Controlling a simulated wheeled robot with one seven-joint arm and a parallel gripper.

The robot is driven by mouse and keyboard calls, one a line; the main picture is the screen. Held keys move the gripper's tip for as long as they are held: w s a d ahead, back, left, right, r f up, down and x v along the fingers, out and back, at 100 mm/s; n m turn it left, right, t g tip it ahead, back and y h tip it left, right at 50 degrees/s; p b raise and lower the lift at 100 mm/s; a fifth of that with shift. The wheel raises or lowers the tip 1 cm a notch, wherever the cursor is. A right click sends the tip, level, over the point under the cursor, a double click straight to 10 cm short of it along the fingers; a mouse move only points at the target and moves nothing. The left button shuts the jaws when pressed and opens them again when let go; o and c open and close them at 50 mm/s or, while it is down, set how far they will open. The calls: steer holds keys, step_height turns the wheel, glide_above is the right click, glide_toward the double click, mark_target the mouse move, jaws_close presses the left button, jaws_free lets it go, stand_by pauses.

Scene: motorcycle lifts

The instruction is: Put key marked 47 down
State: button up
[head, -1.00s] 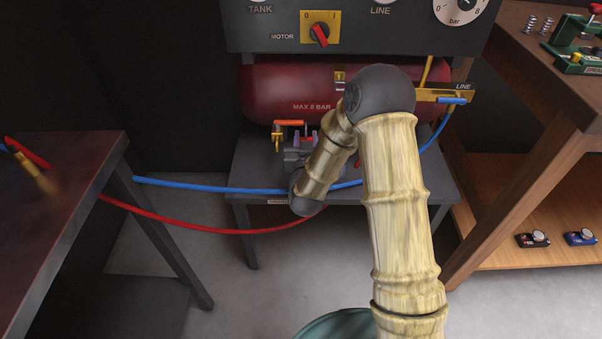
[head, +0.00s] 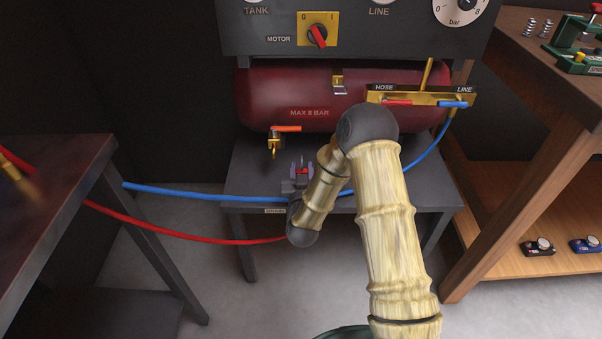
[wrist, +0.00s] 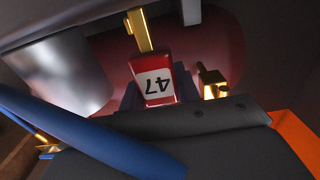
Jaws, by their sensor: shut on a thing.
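The key marked 47 (wrist: 157,82) is red with a white label and a brass shaft (wrist: 140,30). In the wrist view its number is upside down. My gripper (head: 302,168) is shut on it, with bluish-purple fingers on either side of the red body. In the head view the gripper and a bit of red show above the front part of the low dark table (head: 390,205), before the red tank (head: 290,95). I cannot tell whether the key touches anything beneath it.
A brass drain valve with an orange lever (head: 287,128) hangs under the tank, left of my gripper. A blue hose (head: 200,193) and a red hose (head: 190,234) run near my wrist. A wooden bench (head: 540,85) stands right; a dark table (head: 40,190) stands left.

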steer(key=shift+s+a, duration=0.1)
steer(key=shift+s, duration=0.05)
steer(key=shift+d+f, duration=0.1)
steer(key=shift+d, duration=0.4)
steer(key=o, duration=0.9)
steer(key=shift+a, duration=0.2)
steer(key=shift+r, duration=0.2)
steer(key=shift+s, duration=0.25)
steer(key=s+p, duration=0.1)
steer(key=s, duration=1)
steer(key=shift+s+a, duration=0.15)
steer(key=shift+s, duration=0.1)
steer(key=shift+a, duration=0.1)
